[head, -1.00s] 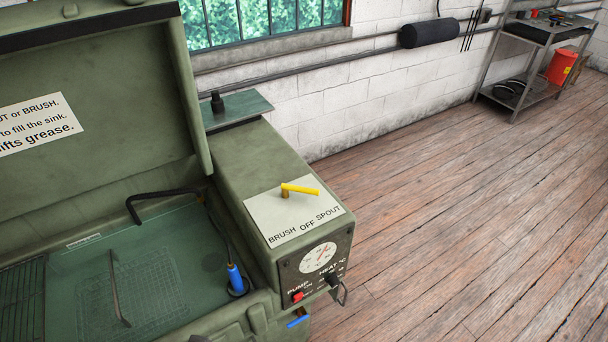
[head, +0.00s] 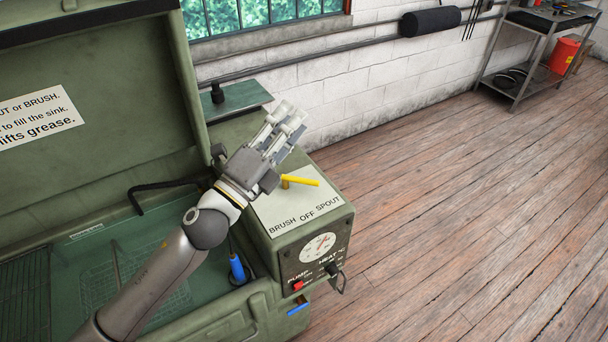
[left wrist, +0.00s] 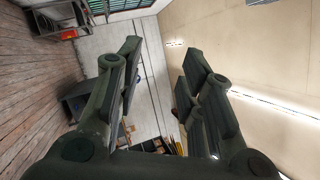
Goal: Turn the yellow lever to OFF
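The yellow lever (head: 303,182) sits on the label plate (head: 278,222) on top of the green washer's side box. Its handle points right in the head view, toward the SPOUT side rather than straight at the word OFF. My left gripper (head: 288,122) is above the box, behind and left of the lever, apart from it. Its fingers point away, toward the wall. In the left wrist view the two fingers (left wrist: 155,75) are spread with nothing between them, and the lever does not show. My right gripper is not in view.
The open washer lid (head: 95,95) stands at left, above the sink with a black spout (head: 160,190) and a blue-handled brush (head: 236,268). The box front has a dial (head: 318,247) and a red pump switch (head: 298,285). Open floor (head: 450,220) lies right.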

